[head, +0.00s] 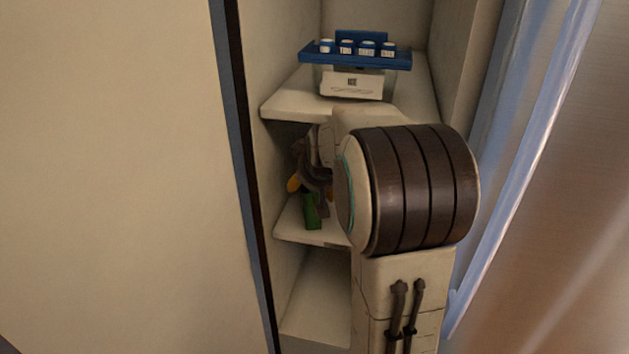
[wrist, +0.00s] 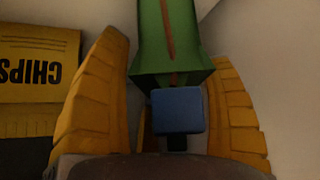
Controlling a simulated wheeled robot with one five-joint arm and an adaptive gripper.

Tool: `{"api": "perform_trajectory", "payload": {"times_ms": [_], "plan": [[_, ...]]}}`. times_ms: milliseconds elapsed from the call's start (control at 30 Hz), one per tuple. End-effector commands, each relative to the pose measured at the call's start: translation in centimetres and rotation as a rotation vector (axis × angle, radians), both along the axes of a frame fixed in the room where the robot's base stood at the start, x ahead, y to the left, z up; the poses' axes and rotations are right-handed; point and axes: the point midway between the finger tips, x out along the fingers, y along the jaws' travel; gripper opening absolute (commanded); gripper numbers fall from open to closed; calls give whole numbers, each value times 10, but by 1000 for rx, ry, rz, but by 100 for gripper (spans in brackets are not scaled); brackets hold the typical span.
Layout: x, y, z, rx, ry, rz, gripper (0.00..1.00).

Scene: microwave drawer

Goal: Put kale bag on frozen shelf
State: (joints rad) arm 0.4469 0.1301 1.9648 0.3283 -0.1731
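A green object, likely the kale bag (wrist: 168,45), shows in the wrist view between the two yellow fingers of my gripper (wrist: 178,95). The fingers stand apart, one on each side; I cannot tell whether both press on it. A small blue block (wrist: 178,111) shows just below its edge. In the head view, my gripper (head: 308,183) is inside the middle compartment of a tall cabinet. The green object (head: 312,211) shows below it, over the middle shelf (head: 290,228). My arm hides the right part of that compartment. No label marks the frozen shelf.
A yellow chips package (wrist: 38,62) lies left of my gripper in the wrist view. The upper shelf (head: 285,103) holds a white box (head: 352,86) and a blue rack (head: 340,59) with several small jars. The lower compartment (head: 318,300) looks empty where visible. Cabinet walls stand close on both sides.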

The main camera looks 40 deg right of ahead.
Motion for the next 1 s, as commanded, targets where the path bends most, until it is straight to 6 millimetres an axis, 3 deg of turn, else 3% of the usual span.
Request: {"api": "perform_trajectory", "payload": {"times_ms": [133, 467, 1000], "plan": [[0, 0, 0, 0, 0, 0, 87], [-1, 1, 4, 0, -1, 0, 87], [-39, 18, 53, -1, -2, 0, 87]]}}
